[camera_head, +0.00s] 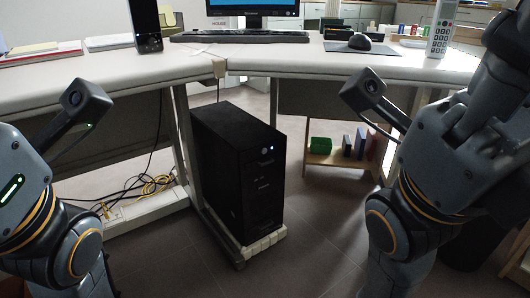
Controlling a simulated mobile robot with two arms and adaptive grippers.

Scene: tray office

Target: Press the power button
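A black computer tower (240,170) stands upright under the desk, near the middle of the head view. Its front panel faces toward me and to the right. A small lit bluish-white spot, which looks like the power button (264,151), is near the top of that panel. Faint markings show below it. My left and right arms come in at the two sides, well apart from the tower. Neither gripper's fingers can be seen.
The tower stands on a low pale base (262,244). The desk (140,72) overhangs it, with a monitor, keyboard (240,36), mouse (360,41) and phone on top. Cables (150,186) lie left of the tower. A small wooden shelf (338,158) is behind, right. Floor before the tower is clear.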

